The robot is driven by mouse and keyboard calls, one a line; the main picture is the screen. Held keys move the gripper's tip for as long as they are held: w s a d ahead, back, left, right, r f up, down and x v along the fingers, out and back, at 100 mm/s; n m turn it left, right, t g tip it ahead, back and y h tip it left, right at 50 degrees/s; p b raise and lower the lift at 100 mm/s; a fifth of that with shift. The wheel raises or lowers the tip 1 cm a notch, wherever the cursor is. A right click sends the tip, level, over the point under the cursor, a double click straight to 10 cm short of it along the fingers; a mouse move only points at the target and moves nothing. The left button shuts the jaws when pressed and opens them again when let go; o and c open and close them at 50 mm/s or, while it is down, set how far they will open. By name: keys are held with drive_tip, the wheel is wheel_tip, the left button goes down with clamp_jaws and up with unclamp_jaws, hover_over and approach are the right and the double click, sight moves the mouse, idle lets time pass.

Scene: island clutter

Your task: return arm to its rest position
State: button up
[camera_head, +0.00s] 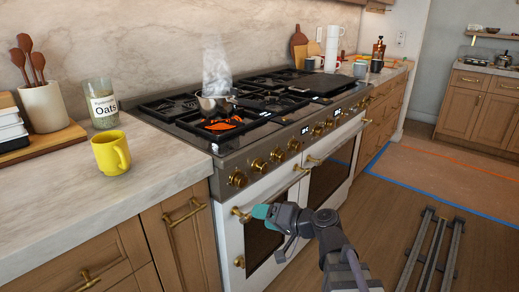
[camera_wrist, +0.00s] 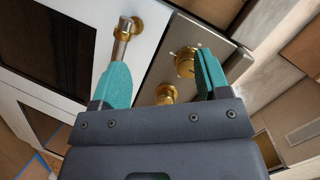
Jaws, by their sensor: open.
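My gripper (camera_head: 258,211) has teal fingers and is in front of the white oven, close to the left end of the upper oven handle (camera_head: 285,189). In the wrist view my gripper (camera_wrist: 162,82) has its two teal fingers apart, with nothing held between them. The oven handle's brass end (camera_wrist: 136,27) shows just beyond the left finger. I cannot tell whether that finger touches it. Brass stove knobs (camera_wrist: 186,62) show between and behind the fingers. My arm reaches in from the bottom right of the head view.
A steaming pot (camera_head: 215,104) stands on the stove (camera_head: 180,122) beside an orange glow. A yellow mug (camera_head: 111,153) and an oats jar (camera_head: 101,103) stand on the left counter (camera_head: 60,200). The wooden floor (camera_head: 385,215) is open to the right, with floor rails (camera_head: 436,250).

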drive_tip(key=s+d+f+g+h, duration=0.8)
drive_tip(key=s+d+f+h, duration=0.3)
drive_tip(key=d+f, duration=0.15)
wheel_tip(320, 180, up, 28)
drive_tip(key=s+h+p, duration=0.1)
drive_tip(key=p, duration=2.7)
drive_tip(key=shift+d+h, duration=0.3)
